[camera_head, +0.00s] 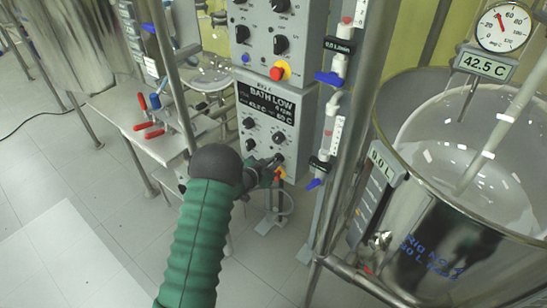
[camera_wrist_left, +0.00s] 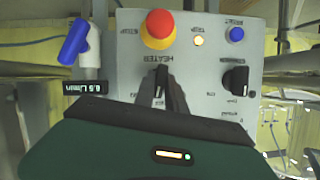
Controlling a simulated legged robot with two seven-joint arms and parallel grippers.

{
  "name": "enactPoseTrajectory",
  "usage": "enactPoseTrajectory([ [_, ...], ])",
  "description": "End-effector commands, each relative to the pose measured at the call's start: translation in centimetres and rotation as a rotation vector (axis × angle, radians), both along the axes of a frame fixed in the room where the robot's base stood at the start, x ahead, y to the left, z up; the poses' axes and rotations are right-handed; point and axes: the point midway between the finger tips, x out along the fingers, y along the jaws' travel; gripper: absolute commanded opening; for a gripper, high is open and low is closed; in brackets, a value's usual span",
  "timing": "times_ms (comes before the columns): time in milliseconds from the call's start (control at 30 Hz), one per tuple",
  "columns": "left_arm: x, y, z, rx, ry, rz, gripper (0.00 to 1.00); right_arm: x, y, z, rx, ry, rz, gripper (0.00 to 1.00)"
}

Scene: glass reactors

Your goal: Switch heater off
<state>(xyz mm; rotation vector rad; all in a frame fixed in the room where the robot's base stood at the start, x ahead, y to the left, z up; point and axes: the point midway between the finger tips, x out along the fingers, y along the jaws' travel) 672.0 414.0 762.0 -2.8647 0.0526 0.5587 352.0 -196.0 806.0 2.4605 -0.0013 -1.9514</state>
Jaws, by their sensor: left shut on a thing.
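The heater knob (camera_wrist_left: 161,76) is black and sits under the "HEATER" label on a grey control panel (camera_wrist_left: 125,55), which shows upside down in the left wrist view. The two dark fingers of my left gripper (camera_wrist_left: 162,92) are shut on this knob. In the head view the panel is the lower grey box (camera_head: 265,122) with a "BATH LOW" display (camera_head: 266,101). My left gripper (camera_head: 277,163) reaches its lower part there and hides the knob. An amber light (camera_wrist_left: 198,40) is lit near the knob. My right gripper is not in view.
A red emergency button (camera_wrist_left: 160,25) sits close to the fingers, with a blue button (camera_wrist_left: 236,34) and another black knob (camera_wrist_left: 235,78) at the right. A blue-handled valve (camera_wrist_left: 73,40) stands beside the panel. A steel vessel (camera_head: 440,235) stands at right in the head view.

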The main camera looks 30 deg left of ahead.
Motion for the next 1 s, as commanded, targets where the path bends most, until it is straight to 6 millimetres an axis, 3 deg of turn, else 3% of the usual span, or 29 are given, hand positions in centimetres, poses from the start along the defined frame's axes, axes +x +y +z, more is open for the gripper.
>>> enactPoseTrajectory([
  [33, -0.1, 0.0, 0.2, -0.034, 0.008, 0.000, 0.00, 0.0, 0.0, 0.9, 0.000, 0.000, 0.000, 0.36],
  [300, -0.1, 0.1, 0.0, -0.173, 0.019, 0.001, 0.00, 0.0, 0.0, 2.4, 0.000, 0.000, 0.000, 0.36],
  [967, -0.1, 0.2, -0.2, -0.229, 0.022, 0.001, 0.00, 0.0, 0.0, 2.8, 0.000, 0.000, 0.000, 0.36],
  [1000, -0.1, 0.2, -0.2, -0.229, 0.022, 0.001, 0.21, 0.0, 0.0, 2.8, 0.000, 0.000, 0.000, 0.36],
])
